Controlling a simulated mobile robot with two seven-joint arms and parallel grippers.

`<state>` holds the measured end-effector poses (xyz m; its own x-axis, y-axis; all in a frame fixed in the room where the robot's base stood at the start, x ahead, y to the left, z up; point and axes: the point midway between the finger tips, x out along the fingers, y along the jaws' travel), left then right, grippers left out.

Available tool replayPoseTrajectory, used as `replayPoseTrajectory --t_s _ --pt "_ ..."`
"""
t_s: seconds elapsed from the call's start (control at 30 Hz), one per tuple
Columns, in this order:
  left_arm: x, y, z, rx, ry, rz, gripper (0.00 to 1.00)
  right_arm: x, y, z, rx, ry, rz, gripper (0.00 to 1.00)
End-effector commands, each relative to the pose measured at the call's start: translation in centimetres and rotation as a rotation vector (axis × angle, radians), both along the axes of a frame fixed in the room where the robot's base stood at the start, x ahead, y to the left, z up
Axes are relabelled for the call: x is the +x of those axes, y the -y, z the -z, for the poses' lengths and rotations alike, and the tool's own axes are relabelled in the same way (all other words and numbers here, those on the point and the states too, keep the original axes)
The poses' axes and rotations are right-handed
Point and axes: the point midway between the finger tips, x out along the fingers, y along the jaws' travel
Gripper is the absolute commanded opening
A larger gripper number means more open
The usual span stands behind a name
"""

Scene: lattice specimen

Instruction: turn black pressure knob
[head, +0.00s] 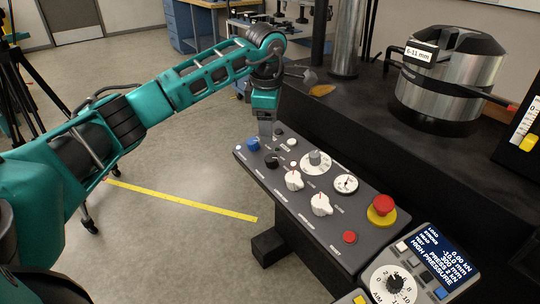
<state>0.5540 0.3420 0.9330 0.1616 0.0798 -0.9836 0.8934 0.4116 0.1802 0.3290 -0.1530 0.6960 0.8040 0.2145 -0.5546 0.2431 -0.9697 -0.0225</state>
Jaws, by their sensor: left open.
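My left gripper (265,136) points down at the far left end of the dark control panel (338,259). It is open, with nothing seen between its fingers. A small black knob (271,161) is on the panel just below the fingertips, beside a blue knob (252,145). I cannot tell whether the fingers touch anything. Another black knob (394,282) with a white numbered dial is on the separate display unit (432,243) at the lower right. Its screen reads "HIGH PRESSURE". My right gripper is not in view.
The panel also carries white knobs (320,204), a grey knob (315,158), a small gauge (345,184), a red button (349,238) and a red emergency stop (383,205). A metal pot-like device (450,80) stands on the black bench behind. Open floor lies left.

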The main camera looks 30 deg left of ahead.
Motion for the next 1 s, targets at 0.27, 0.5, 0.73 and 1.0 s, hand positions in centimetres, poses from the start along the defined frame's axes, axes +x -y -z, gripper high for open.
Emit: replayPoseTrajectory --t_s 0.27,0.5,0.73,1.0 --pt "0.9 -0.4 6.2 -0.003 -0.004 -0.001 0.63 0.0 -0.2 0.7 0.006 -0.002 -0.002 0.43" --pt "1.5 -0.6 9.5 -0.005 -0.001 0.0 0.63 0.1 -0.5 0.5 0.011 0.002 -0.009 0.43" --pt "1.7 -0.7 10.5 -0.004 0.001 0.0 0.63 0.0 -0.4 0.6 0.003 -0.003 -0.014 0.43" --pt "1.7 -0.7 10.4 -0.004 0.001 0.0 0.57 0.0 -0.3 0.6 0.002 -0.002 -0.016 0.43"
